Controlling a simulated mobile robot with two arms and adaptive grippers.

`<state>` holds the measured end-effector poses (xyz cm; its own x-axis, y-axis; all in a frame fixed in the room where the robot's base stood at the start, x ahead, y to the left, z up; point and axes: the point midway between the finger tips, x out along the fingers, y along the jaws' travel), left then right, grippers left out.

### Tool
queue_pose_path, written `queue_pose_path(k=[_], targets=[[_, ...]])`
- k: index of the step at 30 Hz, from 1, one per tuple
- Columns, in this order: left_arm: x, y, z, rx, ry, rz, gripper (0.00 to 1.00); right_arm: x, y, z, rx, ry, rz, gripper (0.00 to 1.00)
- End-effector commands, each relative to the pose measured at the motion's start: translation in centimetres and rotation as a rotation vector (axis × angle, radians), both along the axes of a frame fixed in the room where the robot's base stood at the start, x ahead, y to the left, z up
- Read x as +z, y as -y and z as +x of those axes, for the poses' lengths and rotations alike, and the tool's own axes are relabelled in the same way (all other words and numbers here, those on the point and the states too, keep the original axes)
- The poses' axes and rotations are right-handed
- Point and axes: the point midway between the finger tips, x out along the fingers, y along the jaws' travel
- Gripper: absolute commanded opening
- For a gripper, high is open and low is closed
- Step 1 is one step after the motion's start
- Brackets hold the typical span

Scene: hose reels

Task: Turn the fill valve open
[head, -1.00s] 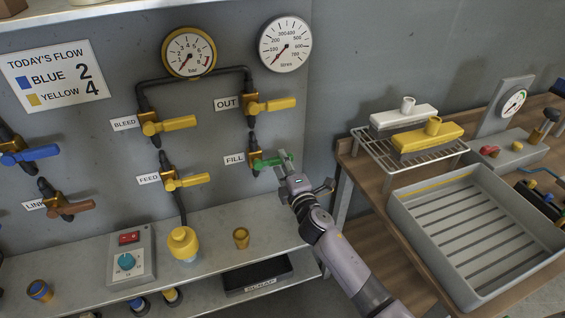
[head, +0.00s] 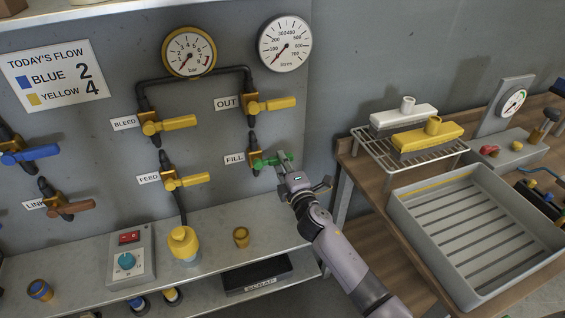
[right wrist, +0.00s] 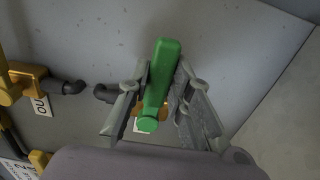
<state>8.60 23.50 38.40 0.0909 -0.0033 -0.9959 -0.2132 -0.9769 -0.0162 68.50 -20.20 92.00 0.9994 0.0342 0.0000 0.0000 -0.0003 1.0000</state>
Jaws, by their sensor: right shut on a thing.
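The fill valve has a green lever handle (head: 268,160) on a brass body at the wall panel, beside the FILL label (head: 235,159). The lever points right, roughly level. My right gripper (head: 285,161) is at the lever's outer end, its fingers closed on it. In the right wrist view the green handle (right wrist: 160,80) lies between the two fingers of my right gripper (right wrist: 164,92), and its brass body is mostly hidden behind it. My left gripper is not in view.
The yellow OUT valve (head: 270,104) is just above, and the FEED valve (head: 187,181) is to the left. A steel shelf (head: 215,225) runs below with a yellow fitting (head: 183,243). A grey tray (head: 400,207) stands on the right bench.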

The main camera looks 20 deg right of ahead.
Motion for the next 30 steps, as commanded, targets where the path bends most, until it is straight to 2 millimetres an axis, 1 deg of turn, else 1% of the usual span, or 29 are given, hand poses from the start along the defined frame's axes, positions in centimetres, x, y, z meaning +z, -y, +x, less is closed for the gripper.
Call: queue_pose_path(k=[20,25,30], targets=[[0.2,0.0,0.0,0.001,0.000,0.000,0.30,0.1,0.0,0.0,0.000,0.000,-0.014,0.00],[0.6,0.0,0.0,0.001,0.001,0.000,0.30,0.6,0.1,0.0,-0.001,0.002,-0.071,0.00],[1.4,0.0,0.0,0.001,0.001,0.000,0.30,1.5,-0.1,0.0,0.000,0.006,-0.181,0.00]])
